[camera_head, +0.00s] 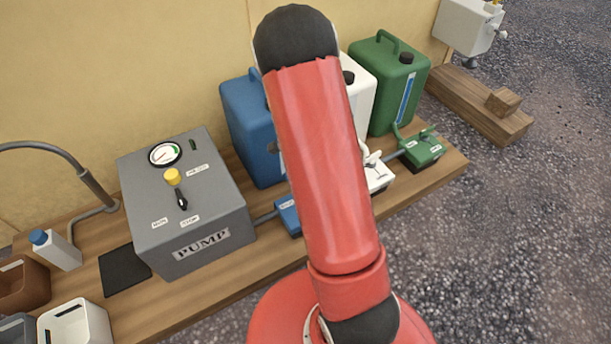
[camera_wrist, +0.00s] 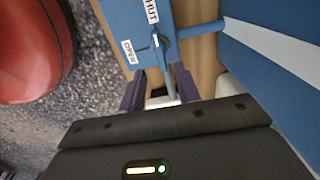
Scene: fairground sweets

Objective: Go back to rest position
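My gripper (camera_wrist: 160,92) shows in the wrist view with its two dark fingers apart and nothing seen held between them. The blue valve box (camera_wrist: 135,22) with white labels is just beyond the fingers, and its lever (camera_wrist: 166,65) points towards the gap between them. I cannot tell whether the fingers touch the lever. In the head view the blue valve box (camera_head: 288,217) is partly covered by my red arm, and my gripper is hidden behind that arm.
A grey pump (camera_head: 200,225), blue canister (camera_head: 245,115), white canister (camera_head: 359,95) and green canister (camera_head: 392,85) stand on a wooden bench (camera_head: 235,290). White (camera_head: 378,174) and green (camera_head: 423,151) valves are farther right. A blue-capped bottle (camera_head: 58,250) stands left. Gravel ground lies in front.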

